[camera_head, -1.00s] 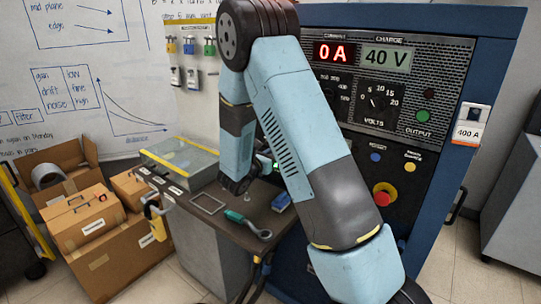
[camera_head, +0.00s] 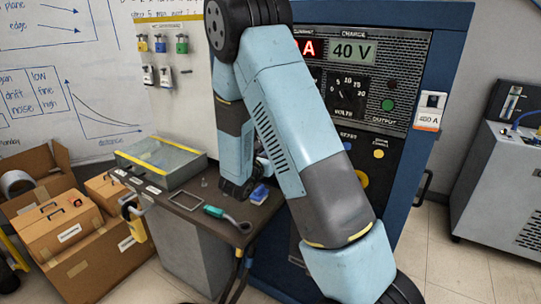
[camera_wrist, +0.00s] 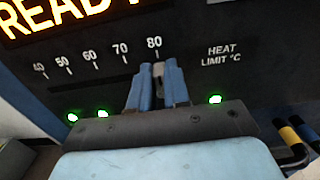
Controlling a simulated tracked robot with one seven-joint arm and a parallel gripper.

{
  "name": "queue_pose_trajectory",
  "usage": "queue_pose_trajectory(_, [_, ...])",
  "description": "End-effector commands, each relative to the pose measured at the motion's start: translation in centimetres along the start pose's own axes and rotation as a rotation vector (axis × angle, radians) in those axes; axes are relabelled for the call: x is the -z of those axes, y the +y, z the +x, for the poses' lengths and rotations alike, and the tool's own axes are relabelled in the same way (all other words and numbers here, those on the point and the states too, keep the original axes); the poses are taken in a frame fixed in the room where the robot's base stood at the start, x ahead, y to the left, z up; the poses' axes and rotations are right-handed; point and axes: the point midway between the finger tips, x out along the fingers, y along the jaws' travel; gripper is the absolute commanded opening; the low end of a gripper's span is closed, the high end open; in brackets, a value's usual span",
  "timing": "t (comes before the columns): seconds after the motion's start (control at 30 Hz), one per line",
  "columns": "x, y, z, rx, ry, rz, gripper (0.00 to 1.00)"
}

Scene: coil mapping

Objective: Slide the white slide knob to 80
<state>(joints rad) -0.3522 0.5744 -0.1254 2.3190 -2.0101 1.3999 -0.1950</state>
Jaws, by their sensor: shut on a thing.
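In the wrist view, my gripper (camera_wrist: 160,75) has its two blue fingers close together around the slide knob (camera_wrist: 158,67), which shows as a small pale grey piece between the fingertips. The knob sits just below the 80 mark (camera_wrist: 154,43), at the right end of a printed scale (camera_wrist: 97,58) from 40 to 80. The fingers hide most of the knob and part of the slot. In the head view, my arm covers the gripper and this part of the panel.
In the wrist view, a lit orange READY display (camera_wrist: 70,12) is above the scale and a HEAT LIMIT °C label (camera_wrist: 221,55) is to the right. In the head view, a small bench (camera_head: 230,228) stands left of the blue cabinet (camera_head: 441,75), with cardboard boxes (camera_head: 70,235) farther left.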

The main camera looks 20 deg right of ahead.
Motion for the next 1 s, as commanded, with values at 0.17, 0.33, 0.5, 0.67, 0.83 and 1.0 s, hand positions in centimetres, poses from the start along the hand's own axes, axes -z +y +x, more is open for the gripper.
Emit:
queue_pose_trajectory(0.17, [0.2,-0.4,0.0,0.008,0.003,-0.005,0.25])
queue_pose_trajectory(0.33, [0.1,-0.2,0.0,0.006,0.002,-0.004,0.41])
queue_pose_trajectory(0.5, [0.1,-0.1,0.0,0.004,0.001,-0.003,0.43])
queue_pose_trajectory(0.67, [0.1,-0.1,-0.4,0.003,0.001,-0.003,0.43])
queue_pose_trajectory(0.83, [0.1,0.0,-2.3,0.001,0.001,-0.003,0.43])
queue_pose_trajectory(1.0, [0.1,0.0,-5.6,0.0,0.002,-0.003,0.43])
